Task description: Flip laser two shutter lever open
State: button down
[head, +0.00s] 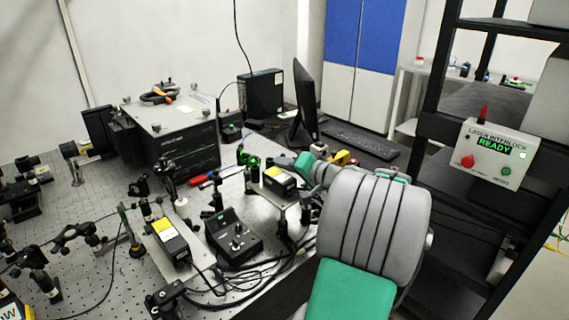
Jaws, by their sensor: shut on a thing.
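Two black laser boxes with yellow labels stand on the optical table. One laser (280,181) is at the middle, and the other laser (166,240) is nearer and to the left. No number can be read on either. My arm comes in from the lower right. My gripper (300,164) is small in the view, at the right end of the middle laser. It is shut on a small part there, which looks to be the shutter lever. The fingertips and the lever itself are mostly hidden, so the lever's position cannot be made out.
A black control box (232,240) with knobs sits between the lasers, with loose cables in front. A green-lit optic mount (250,163) stands left of the middle laser. Behind are a monitor (303,105) and keyboard (360,140). A laser interlock box (490,152) at right reads READY.

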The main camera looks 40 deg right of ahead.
jog(key=shift+d+r+m+p, duration=0.25)
jog(key=shift+m+p, duration=0.15)
jog(key=shift+p, duration=0.45)
jog(key=shift+f+m+y, duration=0.3)
jog(key=c, duration=1.6)
grip_release()
jog(key=shift+d, duration=0.15)
jog(key=shift+s, duration=0.3)
jog(key=v, duration=0.7)
jog(key=shift+s+b, duration=0.1)
jog(key=shift+b, duration=0.25)
